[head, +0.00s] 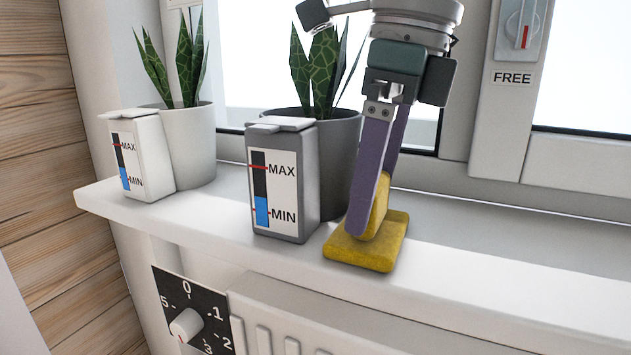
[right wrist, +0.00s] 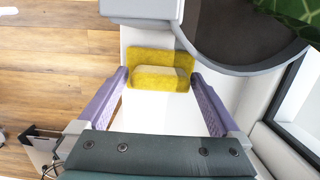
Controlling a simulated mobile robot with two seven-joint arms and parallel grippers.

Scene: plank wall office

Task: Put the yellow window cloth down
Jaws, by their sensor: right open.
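The yellow window cloth (head: 365,251) rests on the white window sill, right of the grey water gauge box, with a flat base and a raised part on top. My right gripper (head: 372,232) comes down over it from above, with its purple fingers around the raised part. In the right wrist view the cloth (right wrist: 160,68) lies ahead of the fingertips, and the fingers of the right gripper (right wrist: 160,78) stand apart with clear gaps on both sides. The right gripper is open. My left gripper is in neither view.
The sill (head: 480,270) is clear to the right of the cloth. A grey gauge box (head: 282,185) and grey plant pot (head: 340,160) stand close on its left. A white gauge box (head: 141,155) and white pot (head: 198,140) are farther left. A radiator (head: 300,320) and dial (head: 186,323) are below.

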